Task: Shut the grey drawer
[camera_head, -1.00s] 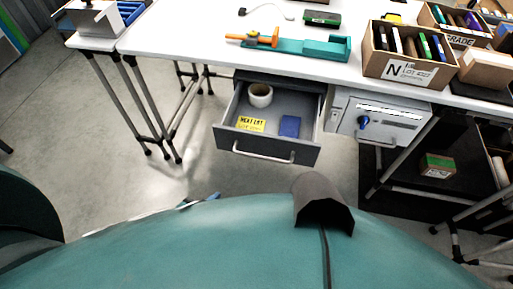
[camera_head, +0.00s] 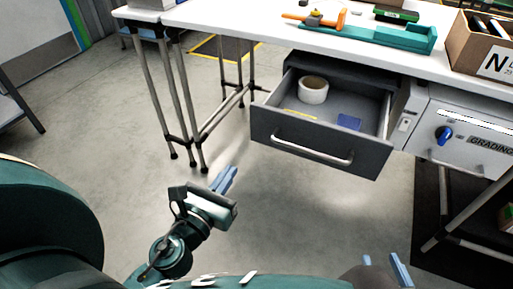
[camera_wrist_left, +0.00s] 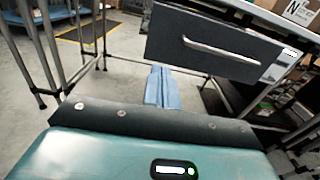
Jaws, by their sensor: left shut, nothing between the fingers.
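The grey drawer (camera_head: 318,146) hangs under the white table and is pulled well out, with a metal bar handle on its front. Inside it are a white tape roll (camera_head: 313,89), a blue item (camera_head: 349,121) and a partly hidden yellow card (camera_head: 301,115). My left gripper (camera_head: 226,179) is shut and empty, left of and apart from the drawer front. In the left wrist view its blue fingers (camera_wrist_left: 161,87) point toward the drawer front (camera_wrist_left: 214,45) and its handle. My right gripper (camera_head: 386,262) shows at the bottom edge, with two blue fingertips apart.
A grey unit with a blue knob (camera_head: 444,135) is right of the drawer. Table legs (camera_head: 186,100) stand to the left. A teal tool tray (camera_head: 390,32) and a carton (camera_head: 484,48) sit on the tabletop. The floor before the drawer is clear.

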